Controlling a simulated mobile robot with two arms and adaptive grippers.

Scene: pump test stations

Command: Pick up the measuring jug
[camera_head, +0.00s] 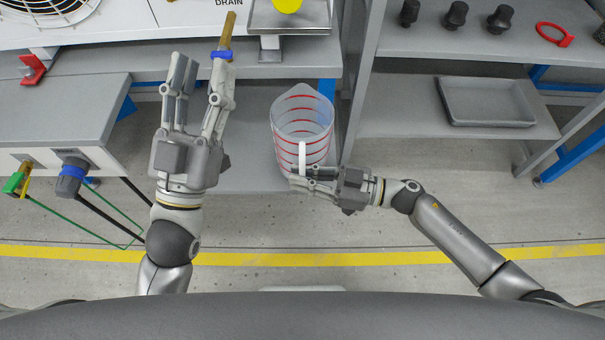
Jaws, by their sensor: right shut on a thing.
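The measuring jug (303,120) is clear with red graduation rings and a pale handle facing me. It appears upright in front of the lower grey shelf; whether its base touches the shelf cannot be told. My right gripper (298,179) comes in from the right and is shut on the jug's handle (302,157). Its fingertips overlap the lower end of the handle. My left gripper (202,85) points away from me, left of the jug. Its fingers are apart and nothing is held between them.
A brass drain pipe (227,32) with a blue ring stands just beyond my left fingertips. A metal tray (290,19) holding a yellow object is above the jug. A grey tray (487,102) lies on the right shelf, with black fittings (456,15) above. Hoses hang at left.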

